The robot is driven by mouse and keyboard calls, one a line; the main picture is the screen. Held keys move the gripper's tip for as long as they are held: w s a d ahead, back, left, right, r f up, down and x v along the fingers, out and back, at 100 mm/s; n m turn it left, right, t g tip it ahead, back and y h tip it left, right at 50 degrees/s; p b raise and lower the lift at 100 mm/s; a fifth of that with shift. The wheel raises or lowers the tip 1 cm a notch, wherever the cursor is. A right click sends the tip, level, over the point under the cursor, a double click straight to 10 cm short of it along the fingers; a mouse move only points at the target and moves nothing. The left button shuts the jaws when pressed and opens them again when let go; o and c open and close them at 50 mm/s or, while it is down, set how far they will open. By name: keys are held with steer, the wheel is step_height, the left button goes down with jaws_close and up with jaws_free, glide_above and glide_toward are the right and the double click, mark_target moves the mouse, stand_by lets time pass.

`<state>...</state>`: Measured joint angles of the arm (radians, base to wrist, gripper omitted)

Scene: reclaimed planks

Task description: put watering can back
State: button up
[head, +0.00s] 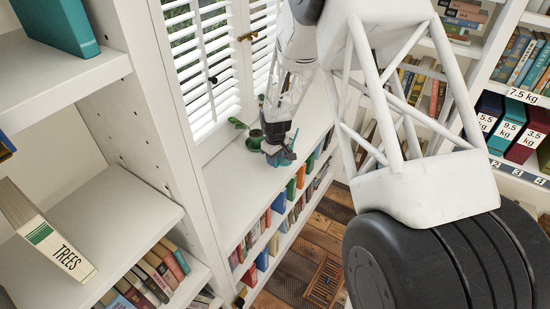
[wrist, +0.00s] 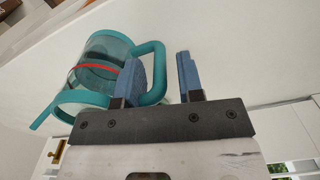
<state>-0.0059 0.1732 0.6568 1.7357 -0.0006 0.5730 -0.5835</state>
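The watering can (wrist: 85,55) is teal and partly see-through, with a red stripe and a looped handle (wrist: 155,60). It shows at the left in the wrist view, close in front of my gripper (wrist: 160,78). My gripper's two blue fingers are apart. The left finger overlaps the handle loop, and part of the handle lies between the fingers, with a gap to the right finger. In the head view, the can (head: 285,158) is a small teal shape on the white shelf top below the window, mostly hidden by my gripper (head: 277,142).
A potted plant (head: 254,140) stands just left of the can on the white shelf top (head: 228,185). Shuttered windows (head: 205,65) rise behind it. Books (head: 270,225) fill the shelves below. The shelf top nearer the camera is clear.

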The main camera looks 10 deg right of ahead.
steer(key=shift+r, duration=0.15)
step_height(320, 180, up, 11)
steer(key=shift+r, duration=0.5)
stand_by(0.5)
stand_by(0.5)
steer(key=s+r+m+t, duration=0.1)
steer(key=s+r+m, duration=0.2)
steer(key=s+r, duration=1.45)
steer(key=s+r+m, duration=0.1)
steer(key=s+r, duration=0.1)
steer(key=s, duration=0.6)
steer(key=s+r+m+t, duration=0.1)
steer(key=s+r, duration=0.1)
steer(key=s, duration=0.6)
steer(key=s+r+m, duration=0.2)
steer(key=s, duration=0.7)
steer(key=shift+s+d+r+t, duration=0.1)
steer(key=shift+d+r+t, duration=0.2)
steer(key=shift+d, duration=0.1)
